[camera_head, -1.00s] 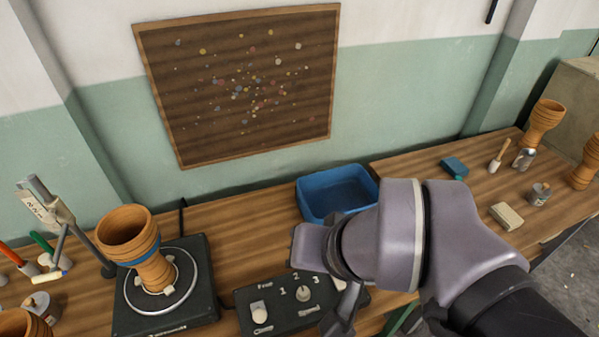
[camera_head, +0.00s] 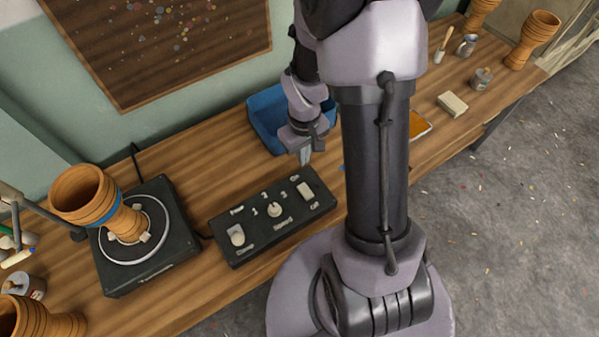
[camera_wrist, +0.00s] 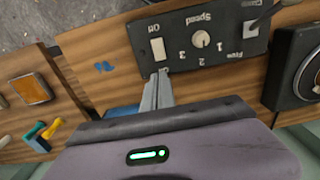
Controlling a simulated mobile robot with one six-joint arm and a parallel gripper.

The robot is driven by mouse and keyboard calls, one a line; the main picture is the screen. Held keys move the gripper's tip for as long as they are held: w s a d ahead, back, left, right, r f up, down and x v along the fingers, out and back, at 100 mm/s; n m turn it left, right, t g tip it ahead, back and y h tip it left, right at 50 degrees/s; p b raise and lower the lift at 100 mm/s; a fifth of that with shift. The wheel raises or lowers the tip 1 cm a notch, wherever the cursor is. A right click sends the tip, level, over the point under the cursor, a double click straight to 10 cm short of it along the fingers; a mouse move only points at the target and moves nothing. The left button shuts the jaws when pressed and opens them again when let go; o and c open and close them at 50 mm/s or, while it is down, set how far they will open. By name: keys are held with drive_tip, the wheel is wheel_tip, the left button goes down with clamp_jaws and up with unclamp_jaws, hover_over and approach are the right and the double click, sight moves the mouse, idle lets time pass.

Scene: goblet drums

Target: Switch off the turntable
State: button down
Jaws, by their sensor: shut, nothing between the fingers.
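The dark control box (camera_head: 262,226) lies on the workbench right of the turntable (camera_head: 160,262). A goblet drum with a blue band (camera_head: 80,195) leans tilted on the turntable's disc. The box has a pale On/Off rocker switch (camera_head: 305,190) at its right end; it shows in the wrist view (camera_wrist: 158,49). A Speed knob (camera_head: 274,210) sits mid-box, and another pale control (camera_head: 237,235) at the left end. My gripper (camera_head: 306,159) is shut and empty, just behind the box. In the wrist view its fingertips (camera_wrist: 161,73) are beside the On end of the rocker. Contact cannot be told.
A blue bin (camera_head: 266,122) stands behind the box, partly hidden by my arm. A pale block (camera_head: 452,104) and more goblet drums (camera_head: 537,38) are on the bench at the right. Another drum (camera_head: 35,318) and a jar (camera_head: 22,284) stand at the left.

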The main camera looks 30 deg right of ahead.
sight(302, 186)
wheel_tip(302, 186, down, 14)
drive_tip(key=b, duration=0.6)
drive_tip(key=shift+b, duration=0.35)
